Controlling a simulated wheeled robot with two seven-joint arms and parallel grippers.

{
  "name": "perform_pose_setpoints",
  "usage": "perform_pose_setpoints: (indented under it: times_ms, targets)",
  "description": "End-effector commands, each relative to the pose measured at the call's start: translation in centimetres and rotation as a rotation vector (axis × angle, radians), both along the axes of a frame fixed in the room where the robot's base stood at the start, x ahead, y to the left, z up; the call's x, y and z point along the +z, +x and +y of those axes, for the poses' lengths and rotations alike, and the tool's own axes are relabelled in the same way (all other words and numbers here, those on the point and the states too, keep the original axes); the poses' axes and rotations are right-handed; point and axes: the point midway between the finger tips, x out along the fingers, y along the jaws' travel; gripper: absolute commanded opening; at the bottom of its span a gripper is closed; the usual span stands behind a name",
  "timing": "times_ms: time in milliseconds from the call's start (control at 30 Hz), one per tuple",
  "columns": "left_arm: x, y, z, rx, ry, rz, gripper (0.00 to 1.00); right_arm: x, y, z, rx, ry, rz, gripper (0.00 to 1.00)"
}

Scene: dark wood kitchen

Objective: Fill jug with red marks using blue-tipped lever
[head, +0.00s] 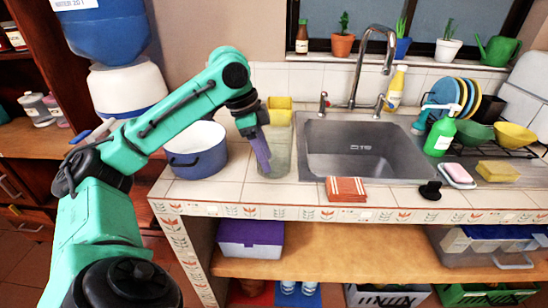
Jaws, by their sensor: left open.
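A clear, greenish jug (279,158) stands upright on the tiled counter, left of the sink; I cannot make out red marks on it. My left gripper (263,158) is open, its purple fingers pointing down at the left side of the jug and overlapping it in the view. I cannot tell whether they touch it. A water dispenser with a blue bottle (108,33) and white base (127,88) stands at the left. A small blue-tipped piece (80,137) shows below the base, partly hidden by my arm. My right gripper is not in view.
A blue pot (197,160) stands left of the jug. A yellow item (279,103) shows behind the jug. The sink (362,150) with its tall tap (372,62) is to the right. An orange cloth (346,188) lies at the counter's front edge.

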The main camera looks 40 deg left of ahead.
Motion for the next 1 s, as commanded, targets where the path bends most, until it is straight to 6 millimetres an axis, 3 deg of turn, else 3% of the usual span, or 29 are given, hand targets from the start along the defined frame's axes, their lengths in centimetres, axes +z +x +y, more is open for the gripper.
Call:
perform_pose_setpoints:
  times_ms: [100,200,467,600,1000]
  targets:
    - [-2.1,0.6,-0.3,0.0,0.0,0.005,0.5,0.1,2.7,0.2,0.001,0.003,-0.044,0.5]
    - [-3.9,1.0,-0.7,-0.001,0.001,0.003,0.5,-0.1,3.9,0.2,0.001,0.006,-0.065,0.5]
    - [-4.6,1.2,-0.9,-0.001,0.001,0.0,0.5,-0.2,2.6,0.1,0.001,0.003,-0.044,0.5]
    - [-4.6,1.3,-0.9,-0.001,0.001,0.0,0.0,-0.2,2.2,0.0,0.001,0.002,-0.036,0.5]
    - [-4.5,1.3,-0.9,-0.001,0.001,-0.001,0.0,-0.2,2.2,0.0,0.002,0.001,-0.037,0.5]
